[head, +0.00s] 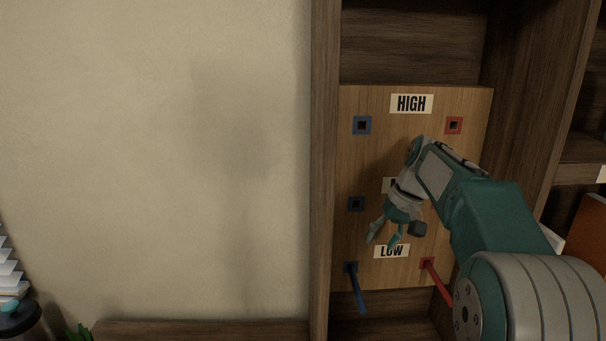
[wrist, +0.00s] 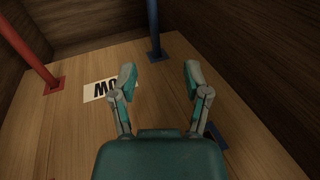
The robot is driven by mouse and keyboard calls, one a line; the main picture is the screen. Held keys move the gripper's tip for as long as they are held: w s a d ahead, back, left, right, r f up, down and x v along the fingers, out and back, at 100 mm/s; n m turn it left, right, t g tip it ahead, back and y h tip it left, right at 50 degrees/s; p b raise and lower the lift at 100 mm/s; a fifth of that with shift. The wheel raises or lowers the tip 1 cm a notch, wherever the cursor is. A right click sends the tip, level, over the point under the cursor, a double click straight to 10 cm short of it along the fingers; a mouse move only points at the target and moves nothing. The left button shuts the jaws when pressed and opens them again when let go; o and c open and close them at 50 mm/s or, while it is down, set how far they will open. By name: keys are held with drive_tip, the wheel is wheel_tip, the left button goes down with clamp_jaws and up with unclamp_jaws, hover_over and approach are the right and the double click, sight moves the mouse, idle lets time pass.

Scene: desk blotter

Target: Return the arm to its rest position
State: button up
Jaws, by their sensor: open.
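My gripper (head: 384,238) is open and empty in front of the lower part of a wooden board (head: 409,158), near the LOW label (head: 391,251). In the wrist view my gripper (wrist: 159,78) shows two spread fingers with nothing between them. My arm reaches in from the lower right and hides part of the board, including most of the middle label. A blue peg (head: 357,289) and a red peg (head: 437,281) stick out of the low row. The wrist view also shows the red peg (wrist: 28,55) and the blue peg (wrist: 153,28), both apart from the fingers.
The board stands in a dark wooden shelf bay with a side post (head: 324,170) on its left. Empty blue square holes (head: 362,125) and a red square hole (head: 454,125) are higher up. A bare wall (head: 150,150) fills the left. Books (head: 590,235) stand at the right.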

drive_tip(key=s+a+r+t+h, duration=0.1)
drive_tip(key=s+a, duration=0.1)
drive_tip(key=s, duration=0.6)
drive_tip(key=s+a+r+t+h, duration=0.1)
drive_tip(key=s+a+t, duration=0.1)
drive_tip(key=s, duration=0.6)
drive_tip(key=s+f+t+h, duration=0.2)
drive_tip(key=s+f, duration=0.5)
drive_tip(key=s, duration=0.6)
drive_tip(key=shift+f, duration=0.35)
